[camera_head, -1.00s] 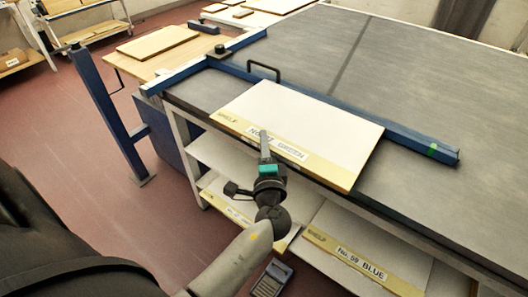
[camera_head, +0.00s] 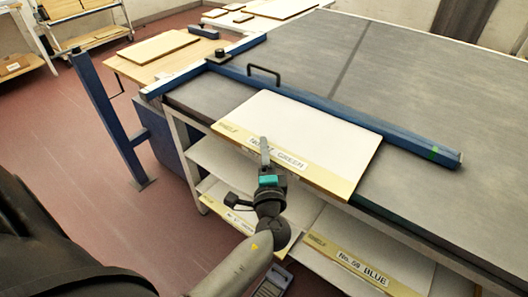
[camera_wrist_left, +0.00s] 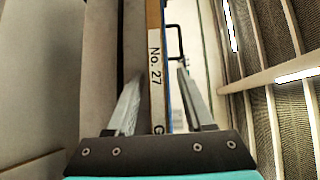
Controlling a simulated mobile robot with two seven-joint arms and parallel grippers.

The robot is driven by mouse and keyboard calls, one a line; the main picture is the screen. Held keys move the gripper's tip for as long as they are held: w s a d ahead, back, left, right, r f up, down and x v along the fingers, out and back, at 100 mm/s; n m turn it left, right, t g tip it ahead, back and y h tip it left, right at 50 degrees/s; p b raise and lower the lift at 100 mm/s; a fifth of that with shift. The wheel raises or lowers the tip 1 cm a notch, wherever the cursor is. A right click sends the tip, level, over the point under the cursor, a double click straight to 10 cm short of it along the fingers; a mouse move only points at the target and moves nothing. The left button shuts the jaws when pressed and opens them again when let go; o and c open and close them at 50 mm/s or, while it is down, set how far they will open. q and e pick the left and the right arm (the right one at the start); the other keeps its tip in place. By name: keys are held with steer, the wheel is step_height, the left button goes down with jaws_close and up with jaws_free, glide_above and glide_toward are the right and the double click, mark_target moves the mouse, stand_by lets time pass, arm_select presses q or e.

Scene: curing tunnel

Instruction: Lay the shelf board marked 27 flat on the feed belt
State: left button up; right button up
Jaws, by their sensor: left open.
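The shelf board marked 27 (camera_head: 300,130) is a pale panel with a yellowish front edge and a green-named label. It lies on or just above the dark grey feed belt (camera_head: 400,70), its long side roughly along the blue rail and its front edge near the belt's front side. I cannot tell whether it touches the belt all over. My left gripper (camera_head: 265,150) is at the middle of that front edge. In the left wrist view the board edge with its "No. 27" label (camera_wrist_left: 155,65) runs between the open fingers of the left gripper (camera_wrist_left: 160,105). My right gripper is not in view.
The blue rail (camera_head: 405,142) with a black handle (camera_head: 264,70) crosses the belt behind the board. A board marked 59 BLUE (camera_head: 345,245) lies on the shelf below. A blue post (camera_head: 105,115) stands left. The belt beyond the rail is clear.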

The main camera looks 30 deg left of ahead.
arm_select(q)
steer(key=v, duration=1.1)
steer(key=shift+s+d, duration=0.25)
steer(key=shift+s, duration=0.05)
steer(key=s+d+f+g+h, duration=0.1)
steer(key=s+f+g+h, duration=0.25)
steer(key=f, duration=1.05)
steer(key=s+d+f+g+h, duration=0.25)
steer(key=s+f, duration=0.25)
steer(key=f, duration=0.9)
steer(key=s+a+f+n+g+h, duration=0.1)
steer(key=s+f+n+g+h, duration=0.1)
steer(key=s+f, duration=0.5)
steer(key=s+a+f+n+g+h, duration=0.1)
steer(key=s+f+n+g, duration=0.4)
steer(key=s, duration=1.1)
step_height(320, 180, down, 3)
steer(key=shift+f+n+h, duration=0.1)
steer(key=shift+n+h, duration=0.4)
steer(key=shift+h, duration=0.4)
